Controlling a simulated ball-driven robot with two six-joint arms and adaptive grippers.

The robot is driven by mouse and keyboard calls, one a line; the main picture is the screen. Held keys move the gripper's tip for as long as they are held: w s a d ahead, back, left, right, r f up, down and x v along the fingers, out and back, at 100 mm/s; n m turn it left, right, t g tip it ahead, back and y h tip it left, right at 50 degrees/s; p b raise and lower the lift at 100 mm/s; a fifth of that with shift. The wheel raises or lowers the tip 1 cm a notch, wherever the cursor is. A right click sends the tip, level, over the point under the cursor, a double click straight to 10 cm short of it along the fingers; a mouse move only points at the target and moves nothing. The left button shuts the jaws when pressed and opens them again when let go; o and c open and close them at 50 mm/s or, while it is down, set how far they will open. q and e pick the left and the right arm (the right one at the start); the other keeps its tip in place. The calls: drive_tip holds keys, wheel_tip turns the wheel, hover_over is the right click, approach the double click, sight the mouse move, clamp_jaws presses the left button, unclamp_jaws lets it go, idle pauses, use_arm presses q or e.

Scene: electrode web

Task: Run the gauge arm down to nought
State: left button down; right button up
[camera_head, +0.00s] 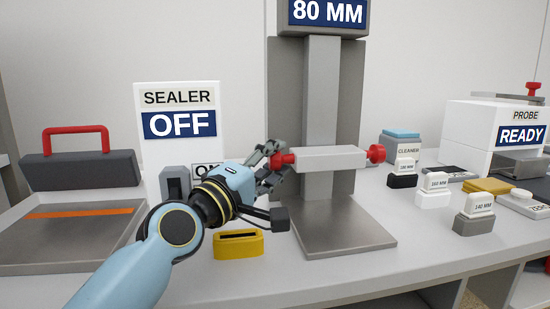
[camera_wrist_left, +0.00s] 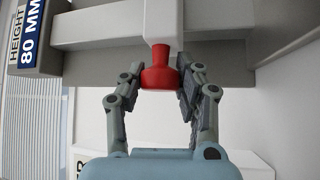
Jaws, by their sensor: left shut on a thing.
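The gauge arm (camera_head: 330,158) is a pale grey horizontal bar across the upright column (camera_head: 322,85), well above the gauge's flat metal base (camera_head: 345,232). The gauge display (camera_head: 327,13) reads 80 MM, and it also shows in the left wrist view (camera_wrist_left: 33,38). A red knob is on each end of the arm. My left gripper (camera_head: 277,168) is shut on the left red knob (camera_head: 284,160). In the left wrist view the red knob (camera_wrist_left: 160,72) sits between the fingers. The right red knob (camera_head: 376,154) is free. My right gripper is not in view.
A sealer (camera_head: 176,97) reading OFF stands left, beside a plate with a red-handled bar (camera_head: 80,170). A yellow slotted block (camera_head: 238,245) lies below my left gripper. Labelled gauge blocks (camera_head: 474,227) and a probe unit reading READY (camera_head: 490,128) stand right. The base under the arm is clear.

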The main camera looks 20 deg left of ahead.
use_arm(q)
drive_tip(key=shift+f, duration=0.1)
drive_tip(key=c, duration=0.9)
unclamp_jaws()
drive_tip(key=v, duration=1.2)
